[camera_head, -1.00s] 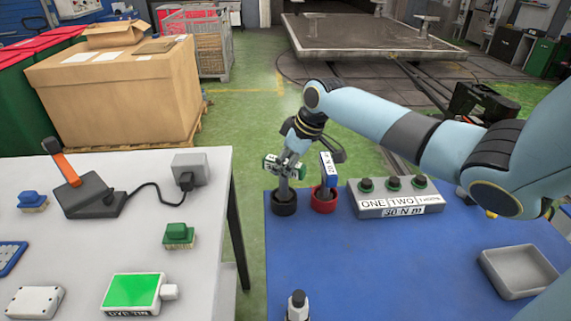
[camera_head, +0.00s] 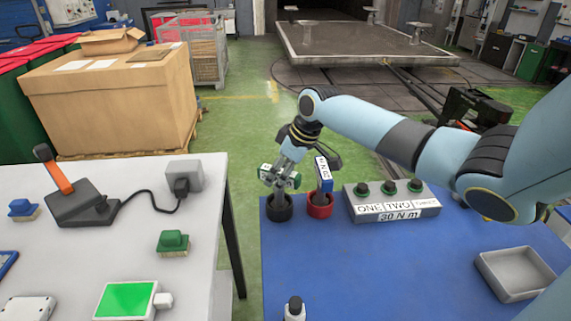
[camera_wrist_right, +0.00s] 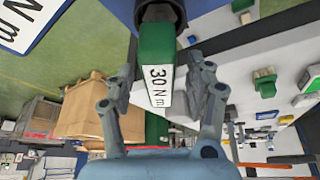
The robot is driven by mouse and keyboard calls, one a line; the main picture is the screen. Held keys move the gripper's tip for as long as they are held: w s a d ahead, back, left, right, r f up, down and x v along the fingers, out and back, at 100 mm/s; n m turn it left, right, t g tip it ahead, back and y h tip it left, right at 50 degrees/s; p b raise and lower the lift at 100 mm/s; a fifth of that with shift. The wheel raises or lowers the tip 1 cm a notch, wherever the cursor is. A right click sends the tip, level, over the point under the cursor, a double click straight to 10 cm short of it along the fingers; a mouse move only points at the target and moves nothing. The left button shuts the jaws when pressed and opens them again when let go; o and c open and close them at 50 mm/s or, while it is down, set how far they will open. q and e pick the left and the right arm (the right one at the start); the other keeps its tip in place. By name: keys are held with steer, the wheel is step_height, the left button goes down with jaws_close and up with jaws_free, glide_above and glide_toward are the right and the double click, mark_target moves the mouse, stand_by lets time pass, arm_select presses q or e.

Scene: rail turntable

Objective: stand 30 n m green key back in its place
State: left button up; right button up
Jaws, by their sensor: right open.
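The green key (camera_head: 294,181), labelled 30 N m, stands upright at the black ring holder (camera_head: 279,208) near the blue table's far left corner. In the right wrist view the green key (camera_wrist_right: 155,55) meets the dark holder at the top of the picture. My right gripper (camera_head: 280,176) is open around the key, and in the wrist view its fingers (camera_wrist_right: 160,88) lie on both sides with gaps. How deep the key sits is hidden. My left gripper is not in view.
A blue key (camera_head: 323,174) stands in the red holder (camera_head: 319,206) close by on the right. A grey tray (camera_head: 515,274) sits at right. The blue table's middle (camera_head: 380,265) is clear.

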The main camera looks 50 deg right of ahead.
steer(key=v, duration=1.1)
steer(key=shift+r, duration=0.3)
steer(key=shift+s, duration=0.15)
